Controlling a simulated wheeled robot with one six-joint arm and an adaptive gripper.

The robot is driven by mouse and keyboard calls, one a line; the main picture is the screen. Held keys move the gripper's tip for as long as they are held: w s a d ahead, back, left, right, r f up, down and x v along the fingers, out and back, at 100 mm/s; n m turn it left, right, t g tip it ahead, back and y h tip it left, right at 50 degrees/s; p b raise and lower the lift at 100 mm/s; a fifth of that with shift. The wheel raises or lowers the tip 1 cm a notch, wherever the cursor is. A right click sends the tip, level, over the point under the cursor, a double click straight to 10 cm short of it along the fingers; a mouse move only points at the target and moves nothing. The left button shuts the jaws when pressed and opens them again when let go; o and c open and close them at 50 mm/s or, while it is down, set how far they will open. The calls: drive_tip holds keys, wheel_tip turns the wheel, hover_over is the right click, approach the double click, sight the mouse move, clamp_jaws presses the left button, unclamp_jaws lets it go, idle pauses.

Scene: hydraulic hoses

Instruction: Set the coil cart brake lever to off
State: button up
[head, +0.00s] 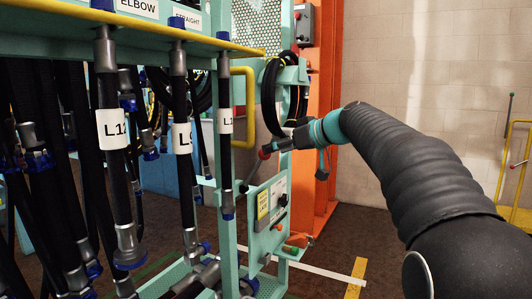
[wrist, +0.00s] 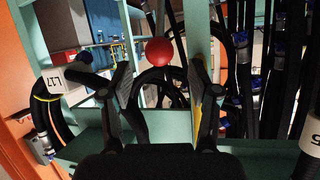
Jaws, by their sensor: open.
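The brake lever (head: 252,173) is a thin dark rod with a red ball knob (head: 263,155), on the teal coil cart beside a panel (head: 271,205) with a yellow and a white label. The lever leans up and to the right. The label text is too small to read. My gripper (head: 275,148) reaches in from the right and is right at the knob. In the wrist view the red knob (wrist: 159,51) shows between the two spread fingers of my gripper (wrist: 161,72), with gaps on both sides. I cannot tell how deep it lies between them.
Labelled black hoses (head: 112,140) hang from the teal rack at the left. A coiled hose (head: 270,100) hangs just above my gripper. An orange post (head: 327,100) stands behind. A yellow rail (head: 505,165) with levers is at the far right.

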drive_tip(key=v, duration=0.6)
drive_tip(key=shift+r, duration=0.1)
drive_tip(key=s+d+f+m+g+h, duration=0.1)
drive_tip(key=s+d+f+m+h, duration=0.15)
drive_tip(key=f, duration=0.35)
drive_tip(key=s+d+f+m+g+h, duration=0.1)
drive_tip(key=s+f+m, duration=0.2)
drive_tip(key=f, duration=0.3)
drive_tip(key=s+d+f+m+g+h, duration=0.1)
drive_tip(key=s+f+m+h, duration=0.15)
drive_tip(key=f, duration=0.45)
drive_tip(key=s+f+h, duration=0.1)
drive_tip(key=s+f, duration=0.3)
drive_tip(key=s, duration=0.5)
drive_tip(key=s+f+h, duration=0.1)
drive_tip(key=s+f, duration=0.3)
drive_tip(key=s, duration=0.5)
drive_tip(key=s+d+f+h, duration=0.1)
drive_tip(key=s+f, duration=0.3)
drive_tip(key=s, duration=0.6)
drive_tip(key=shift+f+g+h, duration=0.25)
drive_tip(key=shift+g+h, duration=0.05)
drive_tip(key=shift+h, duration=0.3)
